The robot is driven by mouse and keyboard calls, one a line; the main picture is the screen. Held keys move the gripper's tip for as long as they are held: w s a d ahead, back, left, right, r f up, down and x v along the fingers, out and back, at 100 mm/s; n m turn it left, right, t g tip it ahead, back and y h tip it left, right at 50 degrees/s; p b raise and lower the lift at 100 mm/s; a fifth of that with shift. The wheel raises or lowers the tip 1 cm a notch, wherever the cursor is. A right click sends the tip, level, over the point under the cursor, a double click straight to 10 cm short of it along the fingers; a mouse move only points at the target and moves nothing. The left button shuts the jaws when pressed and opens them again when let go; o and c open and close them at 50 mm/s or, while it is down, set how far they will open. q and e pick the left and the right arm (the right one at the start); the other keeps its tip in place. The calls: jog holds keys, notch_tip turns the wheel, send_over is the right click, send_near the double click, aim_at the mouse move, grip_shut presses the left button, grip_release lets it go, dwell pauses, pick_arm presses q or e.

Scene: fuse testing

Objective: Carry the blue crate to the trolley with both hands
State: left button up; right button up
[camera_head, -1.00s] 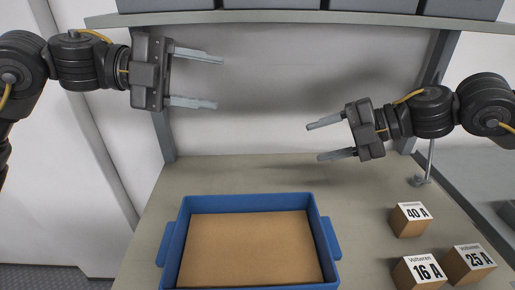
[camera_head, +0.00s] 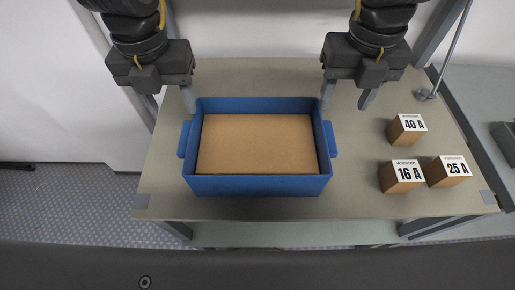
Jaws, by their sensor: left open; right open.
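The blue crate (camera_head: 258,186) stands on the grey-beige table, with a handle tab on its left side and one on its right side. A flat brown cardboard surface fills its inside. My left gripper (camera_head: 170,105) is open and points down near the crate's back left corner. My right gripper (camera_head: 346,99) is open and points down near the crate's back right corner. Each gripper's inner finger is close to the crate's rim; I cannot tell if they touch. The trolley cannot be made out in this view.
Small brown boxes marked 40 A (camera_head: 405,130), 16 A (camera_head: 401,177) and 25 A (camera_head: 448,171) stand on the table (camera_head: 250,208) right of the crate. A metal post (camera_head: 449,50) rises at the back right. The table front is clear.

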aim_at(186, 136)
pick_arm(q)
jog(key=shift+w, duration=0.1)
pick_arm(e)
jog(key=shift+w, duration=0.1)
pick_arm(q)
jog(key=shift+f, duration=0.15)
pick_arm(e)
jog(key=shift+f, duration=0.15)
pick_arm(q)
notch_tip(186, 136, down, 11)
jog(key=shift+r, duration=0.2)
pick_arm(e)
notch_tip(186, 136, down, 11)
jog(key=shift+r, duration=0.2)
pick_arm(q)
grip_shut()
pick_arm(e)
grip_shut()
pick_arm(q)
jog(key=shift+r, duration=0.1)
dwell(0.5)
